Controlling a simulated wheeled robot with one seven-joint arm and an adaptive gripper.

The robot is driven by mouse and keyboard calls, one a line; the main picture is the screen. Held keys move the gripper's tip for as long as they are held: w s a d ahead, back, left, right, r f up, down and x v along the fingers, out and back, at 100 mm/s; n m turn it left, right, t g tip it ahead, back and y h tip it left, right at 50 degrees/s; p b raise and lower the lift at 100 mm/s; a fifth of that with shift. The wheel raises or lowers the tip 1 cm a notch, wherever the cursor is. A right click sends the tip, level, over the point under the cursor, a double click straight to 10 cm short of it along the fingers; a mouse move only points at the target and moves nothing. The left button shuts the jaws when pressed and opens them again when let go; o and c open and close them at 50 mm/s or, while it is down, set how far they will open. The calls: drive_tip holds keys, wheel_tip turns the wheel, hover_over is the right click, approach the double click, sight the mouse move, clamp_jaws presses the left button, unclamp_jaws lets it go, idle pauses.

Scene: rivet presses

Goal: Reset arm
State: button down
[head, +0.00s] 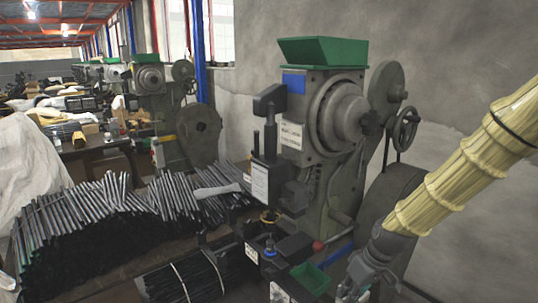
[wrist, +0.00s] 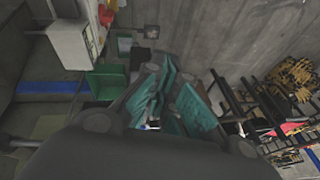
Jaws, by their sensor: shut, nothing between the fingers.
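My arm, in a pale yellow ribbed sleeve, comes in from the right edge of the head view and slopes down to the left. My gripper (head: 358,284) hangs at its end, low in the picture, right of a small green tray (head: 310,278). In the wrist view my gripper (wrist: 176,88) shows its teal finger pads close together, with nothing held between them. The fingers point away from the camera, and the dark gripper body hides the bottom of that view.
A grey rivet press (head: 325,135) with a green hopper (head: 322,52) stands left of my arm, close by. Bundles of dark rods (head: 120,205) lie on the bench at left. A green bin (wrist: 105,82) shows in the wrist view. A bare wall (head: 465,60) rises behind.

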drive_tip(key=s+f+m+h, duration=0.1)
drive_tip(key=s+f+m, duration=0.1)
drive_tip(key=s+f, duration=0.7)
drive_tip(key=s+f+m+h, duration=0.15)
drive_tip(key=s+f, duration=0.45)
drive_tip(key=f, duration=0.8)
drive_tip(key=s+d+f+m, duration=0.1)
drive_tip(key=s+f, duration=0.3)
drive_tip(key=s, duration=0.5)
drive_tip(key=s+f+m+g, duration=0.1)
drive_tip(key=s+f, duration=0.4)
drive_tip(key=s, duration=0.3)
drive_tip(key=shift+s+d+h, duration=0.35)
drive_tip(key=shift+d+h, duration=0.05)
drive_tip(key=shift+h, duration=0.05)
drive_tip(key=shift+a+f+m, duration=0.1)
drive_tip(key=shift+m, duration=0.15)
